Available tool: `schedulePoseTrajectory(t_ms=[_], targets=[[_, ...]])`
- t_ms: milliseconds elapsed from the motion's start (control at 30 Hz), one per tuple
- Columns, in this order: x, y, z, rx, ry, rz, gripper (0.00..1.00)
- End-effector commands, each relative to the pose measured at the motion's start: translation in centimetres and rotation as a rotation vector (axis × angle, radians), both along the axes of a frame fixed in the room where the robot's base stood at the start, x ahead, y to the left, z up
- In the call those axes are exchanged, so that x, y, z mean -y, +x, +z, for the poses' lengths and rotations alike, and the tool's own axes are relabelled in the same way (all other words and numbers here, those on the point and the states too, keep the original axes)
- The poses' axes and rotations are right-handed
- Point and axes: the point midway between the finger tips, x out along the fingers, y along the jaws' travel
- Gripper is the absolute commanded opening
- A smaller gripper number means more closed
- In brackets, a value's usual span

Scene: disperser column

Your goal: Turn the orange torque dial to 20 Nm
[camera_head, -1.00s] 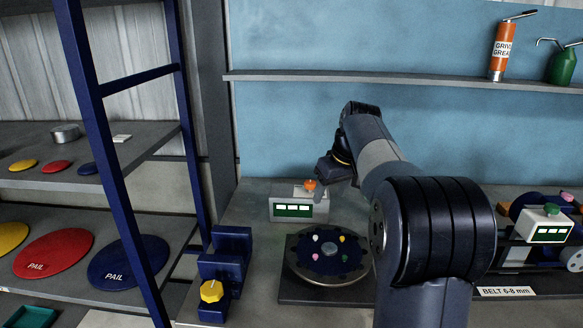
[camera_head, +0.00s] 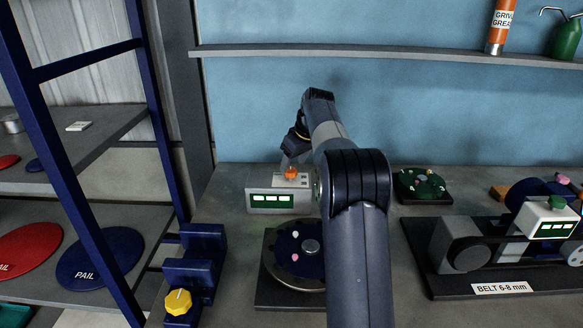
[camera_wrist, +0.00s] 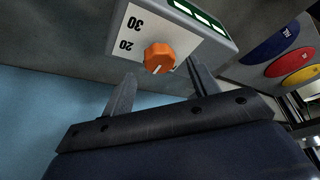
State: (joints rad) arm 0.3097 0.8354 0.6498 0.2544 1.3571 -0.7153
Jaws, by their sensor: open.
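The orange torque dial (camera_head: 291,173) sits on top of a grey box (camera_head: 253,201) with a green display on its front. In the wrist view the orange dial (camera_wrist: 159,57) is on a pale face with upside-down numbers 30 and 20 beside it. A small white mark shows at the dial's lower edge, pointing away from both numbers. My gripper (camera_wrist: 161,68) is open, with one finger on each side just short of the dial. I cannot tell whether a finger touches it. In the head view my gripper is mostly hidden behind the wrist.
A round dark plate (camera_head: 284,269) with small pegs lies in front of the box. A blue block with a yellow knob (camera_head: 178,302) stands at lower left. A belt machine (camera_head: 466,246) stands at right. A blue wall backs the bench.

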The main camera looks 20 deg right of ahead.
Motion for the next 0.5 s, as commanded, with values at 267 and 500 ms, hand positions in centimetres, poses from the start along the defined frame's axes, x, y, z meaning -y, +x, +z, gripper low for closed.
schedulePoseTrajectory(t_ms=[267, 500], targets=[[-0.4, 1.0, -2.4, 0.0, 0.0, 0.0, 0.57], [-0.4, 1.0, -2.6, 0.0, 0.0, 0.0, 0.57]])
